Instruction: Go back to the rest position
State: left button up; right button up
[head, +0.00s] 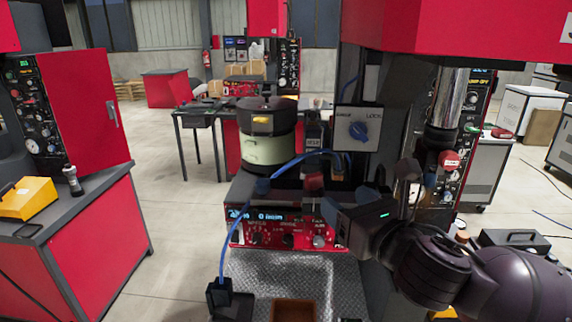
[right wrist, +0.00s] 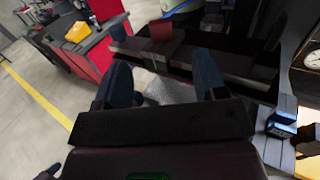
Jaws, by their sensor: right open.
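My right arm comes in from the right in the head view, and its gripper (head: 338,210) is over the front right of the feeder station. In the right wrist view the two dark blue fingers of the right gripper (right wrist: 165,78) are spread apart with nothing between them. The bowl feeder (head: 264,150), a round drum with a dark top and a pale green band, stands left of that gripper and apart from it. The red control panel (head: 275,236) is below the feeder. My left gripper is in neither view.
A box with a blue knob (head: 358,131) is above the right gripper. A blue cable (head: 223,256) runs down the station's left front. A brown tray (head: 294,311) lies on the metal plate (head: 285,272). A red cabinet (head: 85,245) stands at left, with open floor (head: 175,215) between.

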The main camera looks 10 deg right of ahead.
jog(key=s+d+f+m+g+h+b, duration=0.1)
jog(key=d+f+m+g, duration=0.1)
jog(key=f+m, duration=0.95)
jog(key=s+d+f+m+g+h+b, duration=0.1)
jog(key=d+f+m, duration=0.1)
jog(key=f+m, duration=0.95)
jog(key=s+d+f+m+g+h, duration=0.1)
jog(key=s+d+f+m, duration=0.1)
jog(key=s+f+m, duration=0.5)
jog(key=s+d+f+m+g+h+b, duration=0.1)
jog(key=s+f+m, duration=0.6)
jog(key=f, duration=0.7)
jog(key=shift+d+m+g+h, duration=0.3)
jog(key=shift+d+m+g, duration=0.1)
jog(key=shift+d+m, duration=0.15)
jog(key=shift+c, duration=0.4)
